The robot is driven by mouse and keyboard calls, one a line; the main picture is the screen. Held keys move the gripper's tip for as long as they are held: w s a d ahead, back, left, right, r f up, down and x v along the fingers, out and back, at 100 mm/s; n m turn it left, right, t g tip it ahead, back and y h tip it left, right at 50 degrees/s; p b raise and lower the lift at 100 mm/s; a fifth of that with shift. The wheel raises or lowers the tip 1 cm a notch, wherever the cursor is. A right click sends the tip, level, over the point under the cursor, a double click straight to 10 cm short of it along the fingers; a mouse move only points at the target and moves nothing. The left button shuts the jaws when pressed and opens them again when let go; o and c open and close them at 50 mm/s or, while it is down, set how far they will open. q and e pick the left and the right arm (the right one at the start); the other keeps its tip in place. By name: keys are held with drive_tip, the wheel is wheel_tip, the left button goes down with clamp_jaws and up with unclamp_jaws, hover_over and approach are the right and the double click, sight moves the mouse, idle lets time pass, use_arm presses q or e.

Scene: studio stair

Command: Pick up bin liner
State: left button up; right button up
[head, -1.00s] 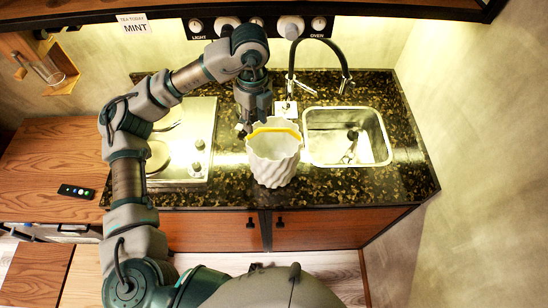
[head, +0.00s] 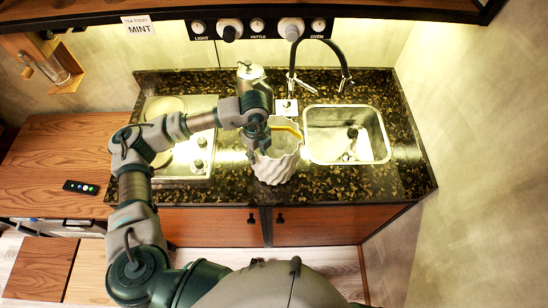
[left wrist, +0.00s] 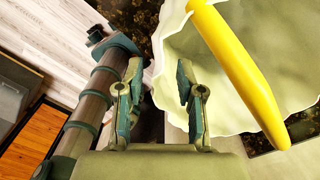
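The bin liner (head: 277,168) is a pale, ribbed, open-topped bag with a yellow band on its far rim, standing on the dark speckled counter left of the sink. My left gripper (head: 254,150) is over its left side. In the left wrist view the liner (left wrist: 275,45) fills the upper right, with the yellow band crossing it. There the two fingers of my left gripper (left wrist: 158,85) are apart, with the liner's edge between them: one finger is outside it and the other overlaps its opening. Contact cannot be told. My right gripper is not in view.
A sink (head: 345,135) with a black tap (head: 322,45) lies right of the liner. A hob (head: 180,145) is to the left, and a metal kettle (head: 250,71) stands behind my left arm. A remote (head: 80,187) lies on the wooden table (head: 50,160).

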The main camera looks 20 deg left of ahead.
use_arm(q)
drive_tip(key=shift+d+f, duration=0.1)
drive_tip(key=shift+f, duration=0.15)
drive_tip(key=c, duration=0.7)
clamp_jaws()
drive_tip(key=shift+r, duration=0.1)
